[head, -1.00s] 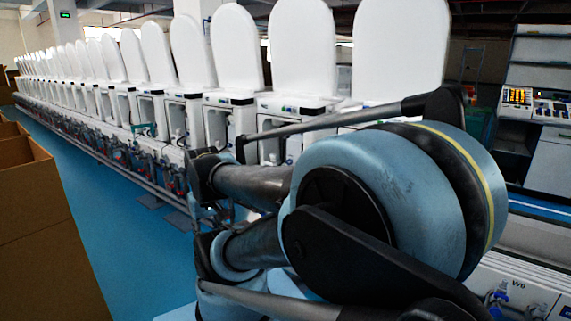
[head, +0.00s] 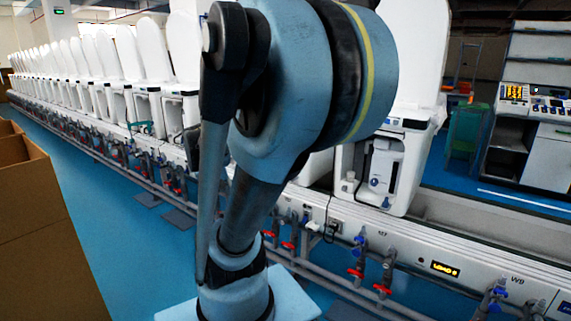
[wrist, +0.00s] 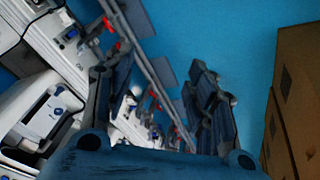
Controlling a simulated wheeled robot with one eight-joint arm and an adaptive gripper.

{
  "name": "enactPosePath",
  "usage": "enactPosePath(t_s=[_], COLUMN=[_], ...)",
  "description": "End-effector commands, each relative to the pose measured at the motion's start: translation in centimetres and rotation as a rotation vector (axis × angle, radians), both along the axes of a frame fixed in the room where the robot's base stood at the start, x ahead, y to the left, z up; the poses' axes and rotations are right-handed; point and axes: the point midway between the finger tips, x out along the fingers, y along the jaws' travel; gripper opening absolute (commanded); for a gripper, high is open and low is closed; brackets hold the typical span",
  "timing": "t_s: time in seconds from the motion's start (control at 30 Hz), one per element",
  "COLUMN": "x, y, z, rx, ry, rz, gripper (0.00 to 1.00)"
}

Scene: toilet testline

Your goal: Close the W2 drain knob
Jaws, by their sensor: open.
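Red knobs (head: 355,273) and blue-handled valves (head: 359,240) sit on pipes under the white test line in the head view. The W2 label is not readable, so I cannot tell which knob is W2's. In the wrist view a red knob (wrist: 117,47) and other red fittings lie along a grey rail, to the upper left of and beyond my gripper. My gripper (wrist: 150,82) is open and apart from the knobs, with its two dark fingers spread. In the head view my arm hides it.
A row of white toilets (head: 150,90) stands on the line and recedes to the left. Cardboard boxes (head: 45,230) stand at the left. Blue floor (head: 115,230) is clear between boxes and line. A console bench (head: 540,130) stands at the back right.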

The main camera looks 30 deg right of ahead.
Motion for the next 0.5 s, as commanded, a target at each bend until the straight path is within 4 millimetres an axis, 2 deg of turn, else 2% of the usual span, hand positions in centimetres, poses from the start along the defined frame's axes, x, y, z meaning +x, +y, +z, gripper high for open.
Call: enactPosePath(t_s=[0.1, 0.5], x=[3.1, 12.9], y=[-2.2, -10.0], z=[1.1, 3.3], rx=[-0.052, -0.229], ry=[-0.037, -0.182], rz=[-0.069, -0.275], gripper=[0.51, 0.51])
